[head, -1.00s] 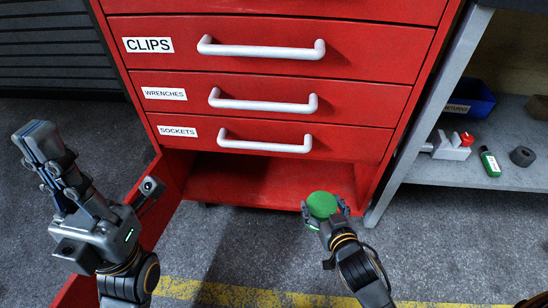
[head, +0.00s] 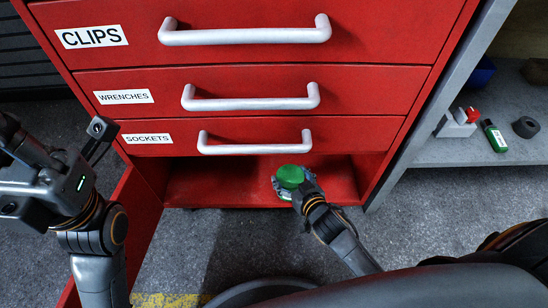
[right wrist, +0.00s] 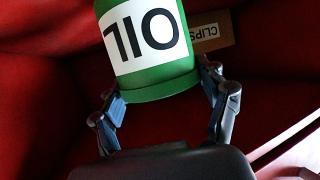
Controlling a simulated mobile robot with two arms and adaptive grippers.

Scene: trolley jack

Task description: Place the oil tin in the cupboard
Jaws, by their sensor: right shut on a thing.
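The oil tin (head: 290,176) is green with a white OIL label, which shows upside down in the right wrist view (right wrist: 148,45). My right gripper (head: 291,184) is shut on the tin and holds it in the cupboard opening. The cupboard (head: 215,187) is the open red compartment under the SOCKETS drawer. Its floor is bare in front; its upper back is hidden by the drawer. I cannot tell whether the tin touches the floor. My left gripper (head: 55,130) is open and empty at the left edge, partly cut off.
The open red cupboard door (head: 128,225) stands out at the left. A box labelled CLIPS (right wrist: 212,33) is behind the tin. Drawers with white handles (head: 255,142) hang above. A grey shelf (head: 450,150) at right holds a green bottle (head: 494,136) and other items.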

